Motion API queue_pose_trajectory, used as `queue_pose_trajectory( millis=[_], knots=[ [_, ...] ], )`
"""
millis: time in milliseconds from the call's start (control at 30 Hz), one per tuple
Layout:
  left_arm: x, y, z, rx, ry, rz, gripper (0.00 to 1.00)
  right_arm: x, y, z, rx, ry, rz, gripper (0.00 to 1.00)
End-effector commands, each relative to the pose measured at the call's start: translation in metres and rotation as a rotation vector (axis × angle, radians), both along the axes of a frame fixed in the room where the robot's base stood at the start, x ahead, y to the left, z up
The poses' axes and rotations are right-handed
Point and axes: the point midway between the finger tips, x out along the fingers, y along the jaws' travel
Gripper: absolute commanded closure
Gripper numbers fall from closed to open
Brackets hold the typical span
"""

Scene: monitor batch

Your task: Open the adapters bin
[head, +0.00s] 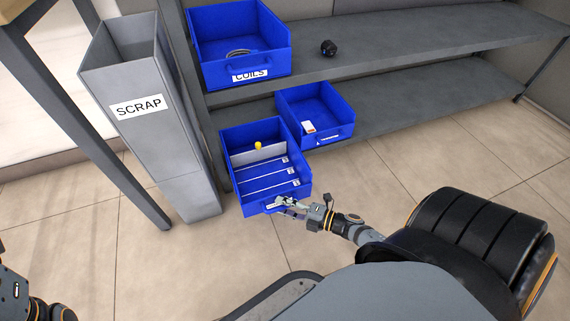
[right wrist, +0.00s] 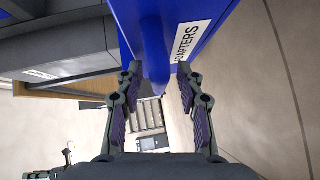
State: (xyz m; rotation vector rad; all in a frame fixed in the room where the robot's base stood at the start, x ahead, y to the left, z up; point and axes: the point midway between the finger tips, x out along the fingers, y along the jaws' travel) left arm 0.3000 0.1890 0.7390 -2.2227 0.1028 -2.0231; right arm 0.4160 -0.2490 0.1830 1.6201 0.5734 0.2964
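The adapters bin (head: 224,150) is a blue open-topped bin at the lower shelf's left end. It sticks out past the shelf edge and the neighbouring bin. White-labelled dividers and a small yellow-topped item show inside. In the right wrist view its white ADAPTERS label (right wrist: 192,42) and blue handle (right wrist: 154,50) are close up.
A grey SCRAP container (head: 185,150) stands close to the left of the bin. Another blue bin (head: 340,106) sits to its right on the lower shelf (head: 420,97). The floor in front is clear.

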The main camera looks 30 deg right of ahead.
Motion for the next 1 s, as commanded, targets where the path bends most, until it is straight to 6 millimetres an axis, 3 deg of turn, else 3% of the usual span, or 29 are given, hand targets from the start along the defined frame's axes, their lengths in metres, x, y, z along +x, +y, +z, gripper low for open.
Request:
queue_pose_trajectory(
  millis=[400, 800, 1000],
  knots=[
    [0.001, 0.0, 0.0, -0.001, 0.001, 0.0, 0.6, -0.005, -0.003, 0.0, 0.0, 0.001, 0.001, 0.63],
    [0.0, 0.0, 0.0, 0.0, 0.001, 0.0, 0.6, -0.079, -0.049, 0.011, -0.002, 0.006, 0.003, 0.63],
    [0.0, 0.0, 0.0, 0.0, 0.001, 0.0, 0.6, -0.099, -0.061, 0.016, 0.0, 0.001, 0.001, 0.63]
  ],
)
